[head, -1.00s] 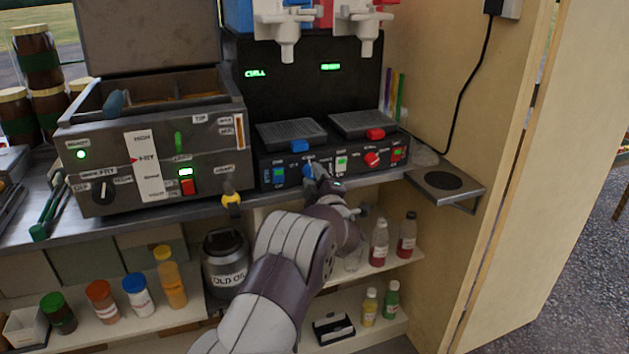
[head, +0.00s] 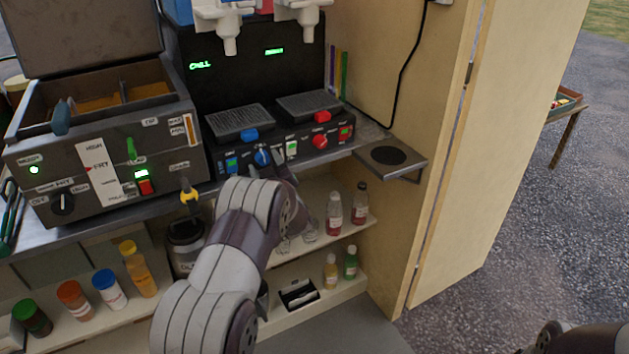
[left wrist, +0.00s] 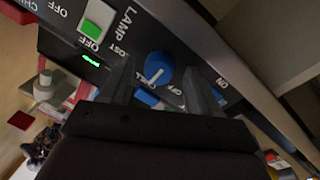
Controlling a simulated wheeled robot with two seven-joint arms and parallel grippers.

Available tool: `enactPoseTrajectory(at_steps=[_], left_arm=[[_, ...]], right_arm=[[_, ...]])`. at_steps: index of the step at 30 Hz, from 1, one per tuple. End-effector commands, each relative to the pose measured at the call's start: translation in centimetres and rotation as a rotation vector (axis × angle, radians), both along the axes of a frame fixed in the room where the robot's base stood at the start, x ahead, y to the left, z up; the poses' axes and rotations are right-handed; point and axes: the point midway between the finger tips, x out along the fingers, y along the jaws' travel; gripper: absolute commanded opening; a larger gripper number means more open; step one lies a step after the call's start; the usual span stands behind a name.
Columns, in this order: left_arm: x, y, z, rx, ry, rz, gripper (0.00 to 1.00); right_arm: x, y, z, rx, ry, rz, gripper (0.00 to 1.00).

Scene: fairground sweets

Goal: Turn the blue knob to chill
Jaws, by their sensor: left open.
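The blue knob (head: 262,157) is on the front panel of the black slush machine (head: 190,110). In the left wrist view the knob (left wrist: 159,68) has a white pointer line slanting toward the lower left, near a partly hidden label ending in "LL". My left gripper (head: 270,170) is just in front of the panel, close to the knob. In the left wrist view its two fingers (left wrist: 160,88) are apart, with the knob seen between and just beyond their tips. I see no contact. A green display (head: 200,65) reads "CHILL". My right gripper is not in view.
A red knob (head: 320,142) and lit switches (head: 291,148) sit to the right on the same panel. A fryer (head: 100,150) with its lid up stands at left. Bottles (head: 334,212) stand on the shelf below. A ring holder (head: 388,156) juts out at right.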

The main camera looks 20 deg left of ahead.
Motion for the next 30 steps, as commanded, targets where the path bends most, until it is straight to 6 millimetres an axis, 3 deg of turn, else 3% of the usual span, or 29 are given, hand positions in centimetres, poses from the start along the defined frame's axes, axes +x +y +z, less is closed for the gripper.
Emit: enactPoseTrajectory(at_steps=[1,5,7,19,21,24,30], left_arm=[[0.0,0.1,1.6,0.058,0.071,0.000,0.62],[-0.1,0.1,1.6,0.239,0.285,-0.001,0.62],[-1.0,-1.1,0.2,0.273,0.321,-0.004,0.62],[-9.2,-8.6,0.1,0.270,0.314,-0.004,0.62],[-8.6,-9.9,2.4,0.207,0.364,-0.100,0.62],[-8.4,-12.3,3.5,0.116,0.470,-0.261,0.62],[-10.6,-16.7,5.4,-0.005,0.679,-0.510,0.62]], right_arm=[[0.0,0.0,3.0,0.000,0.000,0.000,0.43],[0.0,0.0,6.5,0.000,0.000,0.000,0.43],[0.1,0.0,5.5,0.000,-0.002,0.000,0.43],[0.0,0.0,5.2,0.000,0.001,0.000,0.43],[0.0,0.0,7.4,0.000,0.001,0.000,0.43],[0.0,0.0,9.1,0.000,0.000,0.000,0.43],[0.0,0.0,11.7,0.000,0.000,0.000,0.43]])
